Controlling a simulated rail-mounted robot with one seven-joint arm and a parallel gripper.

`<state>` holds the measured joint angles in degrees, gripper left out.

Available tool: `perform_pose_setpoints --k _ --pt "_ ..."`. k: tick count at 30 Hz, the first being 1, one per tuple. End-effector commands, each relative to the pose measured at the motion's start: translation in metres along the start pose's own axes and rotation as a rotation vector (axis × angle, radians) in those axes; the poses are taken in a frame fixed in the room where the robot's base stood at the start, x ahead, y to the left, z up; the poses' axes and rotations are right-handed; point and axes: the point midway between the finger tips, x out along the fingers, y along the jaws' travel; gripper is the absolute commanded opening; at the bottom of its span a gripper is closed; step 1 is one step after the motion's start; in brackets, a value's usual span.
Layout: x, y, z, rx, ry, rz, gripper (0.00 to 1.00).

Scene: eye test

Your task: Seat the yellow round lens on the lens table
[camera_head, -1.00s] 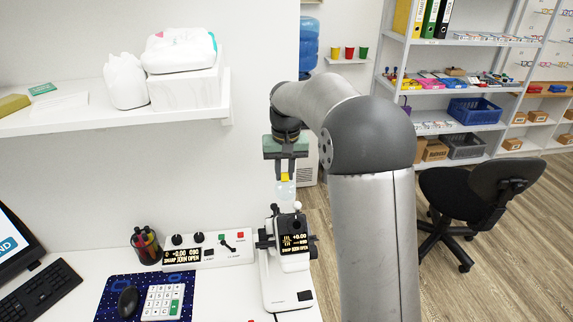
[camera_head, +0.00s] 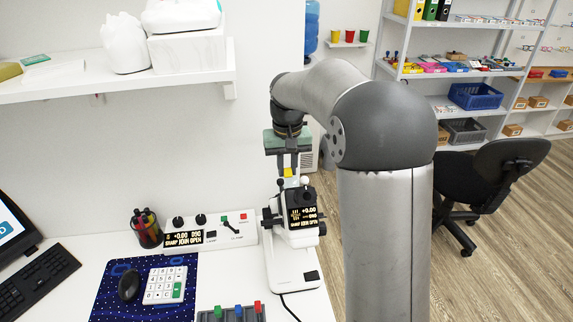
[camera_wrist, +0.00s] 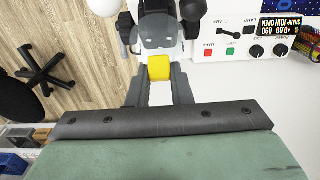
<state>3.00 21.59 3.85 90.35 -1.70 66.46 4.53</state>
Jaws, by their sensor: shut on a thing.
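My gripper (camera_head: 289,168) points down and is shut on a small yellow piece, which I take to be the yellow round lens's tab (camera_head: 289,173). The yellow piece shows between the fingertips in the wrist view (camera_wrist: 159,68). A white and black lens instrument (camera_head: 294,250) with a small lit screen stands upright below the gripper. The gripper is just above its top, slightly behind it. The lens table on the instrument is not distinct; I cannot tell whether the lens touches it.
A white control box (camera_head: 210,234) with knobs and a lever stands left of the instrument. A pen cup (camera_head: 147,230), a calculator (camera_head: 164,284) and a grey tray (camera_head: 206,316) with coloured pieces are on the desk. A wall shelf (camera_head: 110,82) hangs at upper left.

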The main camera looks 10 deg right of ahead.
Motion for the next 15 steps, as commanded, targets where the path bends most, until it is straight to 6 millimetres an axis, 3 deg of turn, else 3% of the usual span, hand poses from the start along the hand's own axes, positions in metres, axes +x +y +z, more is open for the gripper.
perform_pose_setpoints --k 15 --pt "0.033 0.000 0.026 0.000 -0.001 0.000 0.00"
